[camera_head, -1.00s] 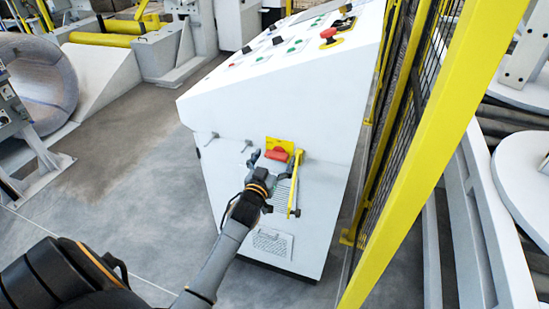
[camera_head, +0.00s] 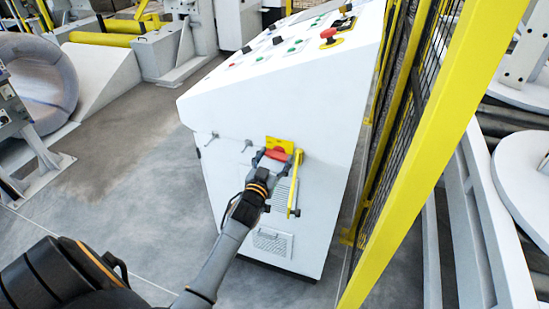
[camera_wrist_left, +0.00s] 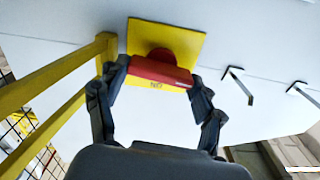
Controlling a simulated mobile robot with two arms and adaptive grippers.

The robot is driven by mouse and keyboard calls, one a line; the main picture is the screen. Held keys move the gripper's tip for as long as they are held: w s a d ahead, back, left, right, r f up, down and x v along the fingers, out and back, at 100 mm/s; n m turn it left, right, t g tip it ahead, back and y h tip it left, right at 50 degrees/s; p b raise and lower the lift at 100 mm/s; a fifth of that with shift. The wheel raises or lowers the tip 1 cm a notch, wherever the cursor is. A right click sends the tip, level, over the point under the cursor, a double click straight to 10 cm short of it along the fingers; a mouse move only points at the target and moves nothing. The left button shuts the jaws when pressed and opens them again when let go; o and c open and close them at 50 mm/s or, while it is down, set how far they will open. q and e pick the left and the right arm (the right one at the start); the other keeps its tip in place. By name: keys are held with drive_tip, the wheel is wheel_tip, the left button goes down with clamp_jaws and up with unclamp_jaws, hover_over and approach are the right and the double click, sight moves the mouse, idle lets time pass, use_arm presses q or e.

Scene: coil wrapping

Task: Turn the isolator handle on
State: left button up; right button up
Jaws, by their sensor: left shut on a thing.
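The isolator handle (camera_head: 276,154) is a red bar on a yellow square plate (camera_head: 287,143) on the front of a white control cabinet (camera_head: 240,105). In the left wrist view the red handle (camera_wrist_left: 160,72) lies roughly crosswise, slightly tilted, in front of the yellow plate (camera_wrist_left: 185,40). My left gripper (camera_head: 272,160) is at the handle. In the left wrist view its two fingers (camera_wrist_left: 160,82) are shut on the handle's two ends. My right gripper is not in view.
A yellow bar (camera_head: 295,180) stands out from the cabinet just right of my left gripper. Two small grey levers (camera_head: 247,145) stick out left of the plate. A yellow-framed mesh fence (camera_head: 400,120) runs close along the right. Open floor (camera_head: 120,215) lies to the left.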

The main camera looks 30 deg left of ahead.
use_arm(q)
drive_tip(key=m, duration=0.4)
drive_tip(key=shift+d, duration=0.1)
drive_tip(key=m, duration=0.4)
drive_tip(key=shift+f+m, duration=0.15)
drive_tip(key=shift+m, duration=0.25)
drive_tip(key=m, duration=0.4)
drive_tip(key=shift+d+b, duration=0.1)
drive_tip(key=shift+b, duration=0.2)
drive_tip(key=shift+f+m, duration=0.15)
drive_tip(key=shift+m, duration=1.95)
drive_tip(key=o, duration=1.2)
drive_tip(key=shift+c, duration=0.2)
